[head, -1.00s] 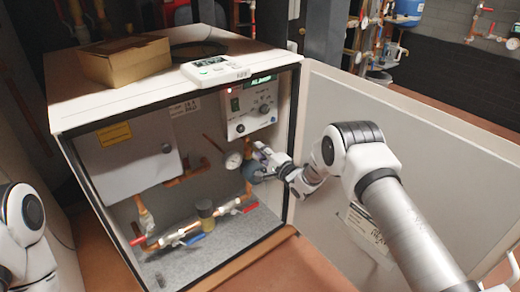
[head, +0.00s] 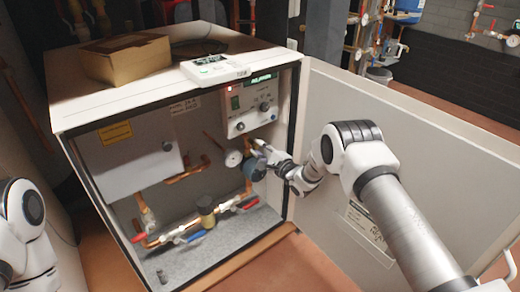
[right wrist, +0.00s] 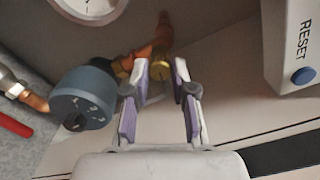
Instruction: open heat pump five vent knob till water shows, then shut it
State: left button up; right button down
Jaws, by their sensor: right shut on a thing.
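The heat pump cabinet (head: 150,60) stands open, with pipework inside. In the right wrist view a small brass vent knob (right wrist: 160,68) sits on a copper fitting between my right fingertips. My right gripper (right wrist: 161,70) is shut on it, with a purple-lined finger on each side. In the head view the same gripper (head: 259,147) reaches into the cabinet, just below the control panel (head: 250,105); the knob is too small to make out there. No water shows at the knob. My left gripper is out of view; only left arm links show.
A blue-grey round device (right wrist: 83,98) with a dial face sits close beside my right gripper. A pressure gauge (head: 233,158) is left of it. The open door (head: 420,160) stands on the right, behind my right arm. A cardboard box (head: 125,60) lies on top.

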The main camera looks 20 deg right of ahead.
jog(key=shift+f, duration=0.1)
jog(key=c, duration=0.9)
grip_release()
jog(key=shift+c, duration=0.2)
jog(key=v, duration=1.2)
